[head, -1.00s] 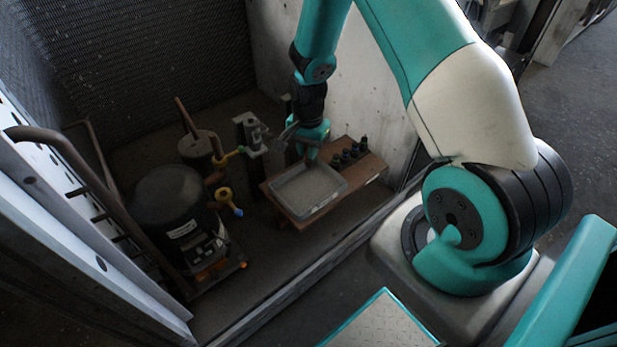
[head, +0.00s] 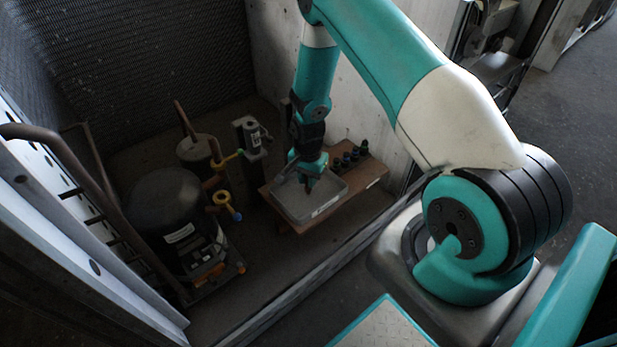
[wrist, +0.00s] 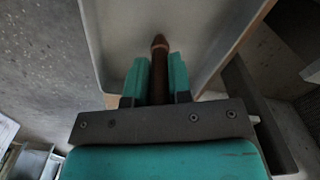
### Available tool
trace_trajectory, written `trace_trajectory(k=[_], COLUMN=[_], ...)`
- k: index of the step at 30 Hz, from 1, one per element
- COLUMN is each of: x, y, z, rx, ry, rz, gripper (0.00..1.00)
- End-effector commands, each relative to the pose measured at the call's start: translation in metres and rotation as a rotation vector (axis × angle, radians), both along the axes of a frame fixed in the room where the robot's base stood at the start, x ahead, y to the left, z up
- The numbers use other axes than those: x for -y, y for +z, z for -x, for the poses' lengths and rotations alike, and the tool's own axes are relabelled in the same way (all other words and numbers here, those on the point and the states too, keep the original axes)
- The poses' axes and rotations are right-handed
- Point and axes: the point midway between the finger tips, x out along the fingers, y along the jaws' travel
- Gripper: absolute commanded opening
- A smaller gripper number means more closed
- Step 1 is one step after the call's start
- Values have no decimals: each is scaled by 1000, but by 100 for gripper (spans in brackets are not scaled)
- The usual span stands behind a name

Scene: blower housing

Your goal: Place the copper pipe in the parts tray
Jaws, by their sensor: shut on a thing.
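The copper pipe (wrist: 159,70) shows in the wrist view as a short brown tube with a rounded tip, between the two teal fingers of my gripper (wrist: 158,82). My gripper is shut on it. The grey parts tray (wrist: 205,30) lies beyond and below the pipe in that view; I cannot tell whether the pipe touches its floor. In the head view my gripper (head: 310,186) is over the tray (head: 322,210), and the pipe cannot be made out there.
The tray rests on a brown wooden board (head: 357,187), with several dark fittings (head: 350,155) behind it on the right. A black compressor (head: 170,212) and a yellow-ringed valve (head: 222,198) stand to the left. A concrete wall is close behind.

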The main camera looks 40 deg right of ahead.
Motion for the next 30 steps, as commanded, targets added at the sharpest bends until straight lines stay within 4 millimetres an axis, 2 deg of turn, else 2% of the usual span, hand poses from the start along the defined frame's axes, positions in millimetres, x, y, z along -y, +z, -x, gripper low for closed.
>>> trace_trajectory(k=[1, 2, 3, 5, 13, 17, 30], x=[0, 0, 0, 0, 0, 0, 0], y=[-3, -2, -2, -2, 0, 11, 101], z=[0, 0, 0, 0, 0, 0, 0], rx=[0, 0, 0, 0, 0, 1, 3], ry=[0, 0, 0, 0, 0, 0, 0], rz=[0, 0, 0, 0, 0, 0, 1], gripper=[0, 24, 33, 45, 45, 45, 45])
